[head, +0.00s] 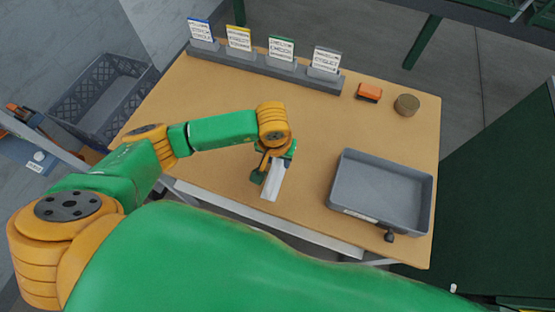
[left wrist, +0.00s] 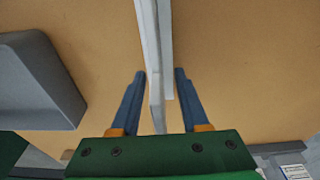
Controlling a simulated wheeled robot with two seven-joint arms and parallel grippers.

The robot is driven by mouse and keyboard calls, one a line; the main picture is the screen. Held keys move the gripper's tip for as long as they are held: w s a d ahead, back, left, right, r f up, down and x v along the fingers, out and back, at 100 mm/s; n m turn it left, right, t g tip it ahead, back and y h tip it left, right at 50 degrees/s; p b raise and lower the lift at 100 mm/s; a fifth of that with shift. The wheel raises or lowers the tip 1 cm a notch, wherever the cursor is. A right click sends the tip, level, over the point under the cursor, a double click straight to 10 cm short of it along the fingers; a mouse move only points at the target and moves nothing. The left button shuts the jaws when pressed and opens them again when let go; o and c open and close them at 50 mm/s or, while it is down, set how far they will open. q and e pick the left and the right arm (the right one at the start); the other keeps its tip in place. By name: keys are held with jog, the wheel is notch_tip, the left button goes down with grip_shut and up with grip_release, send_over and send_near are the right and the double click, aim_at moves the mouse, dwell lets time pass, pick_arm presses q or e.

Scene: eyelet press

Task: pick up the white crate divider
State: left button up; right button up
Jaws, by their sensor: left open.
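The white crate divider (head: 272,184) is a long, narrow white piece at the front middle of the table. My left gripper (head: 270,168) is over its far end in the head view and hides part of it. In the left wrist view the divider (left wrist: 154,45) runs down between the two blue fingers of my left gripper (left wrist: 160,88). The fingers are open, one on each side, with a gap to the divider on both sides. My right gripper does not show.
A grey tray (head: 345,165) stands to the right on the wooden table (head: 215,105); its side also shows in the left wrist view (left wrist: 35,85). A card rack (head: 262,68), an orange block (head: 369,92) and a round tin (head: 406,105) are at the back. The middle is clear.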

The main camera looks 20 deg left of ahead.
pick_arm(q)
jog(key=shift+f, duration=0.1)
grip_shut()
